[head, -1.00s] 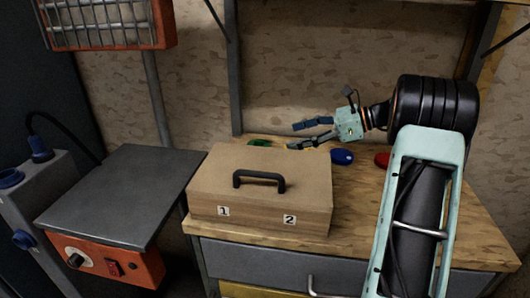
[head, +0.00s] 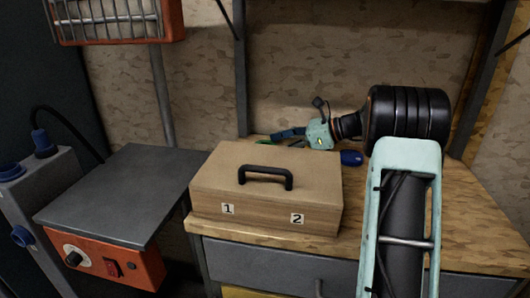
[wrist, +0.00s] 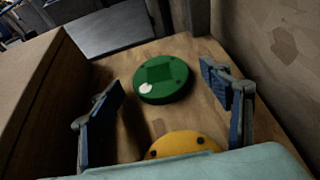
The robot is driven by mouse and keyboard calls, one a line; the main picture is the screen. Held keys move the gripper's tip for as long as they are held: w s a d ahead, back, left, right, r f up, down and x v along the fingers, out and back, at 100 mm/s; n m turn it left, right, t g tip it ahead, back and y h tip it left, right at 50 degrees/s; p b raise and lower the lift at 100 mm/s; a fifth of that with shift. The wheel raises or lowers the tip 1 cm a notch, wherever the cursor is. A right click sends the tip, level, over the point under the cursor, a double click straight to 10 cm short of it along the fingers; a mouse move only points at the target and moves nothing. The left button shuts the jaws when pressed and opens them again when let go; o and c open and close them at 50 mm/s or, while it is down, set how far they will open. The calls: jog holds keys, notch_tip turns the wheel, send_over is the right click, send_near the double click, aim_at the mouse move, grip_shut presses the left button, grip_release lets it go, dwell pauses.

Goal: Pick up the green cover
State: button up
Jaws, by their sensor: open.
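The green cover (wrist: 162,79) is a round disc with small dark dots and a pale spot near its left edge. It lies on the wooden bench top in the wrist view, ahead of my gripper (wrist: 168,112) and roughly between the lines of its two fingers. My gripper is open and empty, with its blue-padded fingers wide apart. In the head view my gripper (head: 290,137) is low behind the wooden box, its lower finger largely hidden. Only a sliver of the green cover (head: 263,142) shows there, above the box's back edge.
The wooden box (head: 265,190) with a black handle, marked 1 and 2, stands in front. A yellow disc (wrist: 183,145) lies nearer my palm. A blue item (head: 352,158) is right of my gripper. The wall (wrist: 280,60) is close on the wrist view's right.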

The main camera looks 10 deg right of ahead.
jog(key=shift+r, duration=0.1)
jog(key=c, duration=1.4)
